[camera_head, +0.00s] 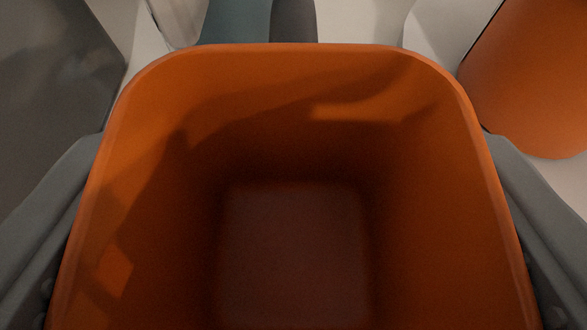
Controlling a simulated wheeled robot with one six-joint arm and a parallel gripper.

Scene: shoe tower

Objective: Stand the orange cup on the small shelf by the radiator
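The orange cup (300,120) fills most of the view. I look down into its open, empty inside; it has a squarish rim with rounded corners. My gripper (300,215) has one grey finger against the cup's left side and one against its right side, so it is shut on the cup. The cup hides what lies below it. The small shelf and the radiator cannot be made out.
A second orange object (530,80) stands at the upper right on a pale surface (360,22). A teal and a dark grey shape (293,20) show beyond the rim. A dark grey surface (50,85) fills the upper left.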

